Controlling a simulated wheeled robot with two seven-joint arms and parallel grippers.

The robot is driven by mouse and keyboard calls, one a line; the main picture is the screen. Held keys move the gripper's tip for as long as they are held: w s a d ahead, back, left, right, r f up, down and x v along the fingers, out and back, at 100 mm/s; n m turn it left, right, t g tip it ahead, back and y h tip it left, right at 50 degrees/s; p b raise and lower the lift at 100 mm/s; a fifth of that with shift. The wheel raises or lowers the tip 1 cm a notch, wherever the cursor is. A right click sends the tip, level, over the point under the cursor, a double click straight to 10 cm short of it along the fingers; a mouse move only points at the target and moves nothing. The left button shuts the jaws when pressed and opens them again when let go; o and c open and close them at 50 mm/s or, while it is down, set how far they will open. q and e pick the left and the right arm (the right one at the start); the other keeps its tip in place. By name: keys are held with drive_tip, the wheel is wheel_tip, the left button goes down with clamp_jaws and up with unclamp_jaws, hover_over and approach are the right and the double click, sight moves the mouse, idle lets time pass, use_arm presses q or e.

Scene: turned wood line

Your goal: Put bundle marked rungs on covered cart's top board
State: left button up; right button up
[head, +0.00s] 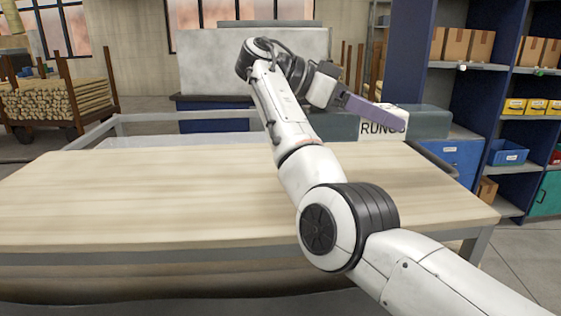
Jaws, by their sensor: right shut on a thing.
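The bundle marked RUNGS (432,122) is a grey block with a white band bearing dark letters. It shows beyond the far right edge of a pale wooden top board (130,195), partly hidden by my right gripper. My right gripper (376,110), with a long purple-grey finger, is shut on the bundle at its white band. Whether the bundle rests on something beneath is hidden. The wide board in front of me has a grey metal frame and brown covering below; it looks like the covered cart's. The board is bare. My left gripper is out of view.
A grey rail (150,117) runs behind the board. A grey panel (255,60) on a blue base stands farther back. A trolley of wooden rods (55,98) is at left. Blue shelves (460,95) with cartons and bins stand at right.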

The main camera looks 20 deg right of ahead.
sight(375, 140)
drive_tip(key=shift+r, duration=0.2)
drive_tip(key=shift+s+f, duration=0.1)
drive_tip(key=shift+f, duration=0.15)
wheel_tip(375, 140, down, 5)
drive_tip(key=shift+s+f, duration=0.1)
drive_tip(key=shift+s, duration=0.05)
wheel_tip(375, 140, down, 3)
drive_tip(key=shift+f, duration=0.55)
drive_tip(key=o, duration=1.5)
drive_tip(key=shift+f, duration=0.1)
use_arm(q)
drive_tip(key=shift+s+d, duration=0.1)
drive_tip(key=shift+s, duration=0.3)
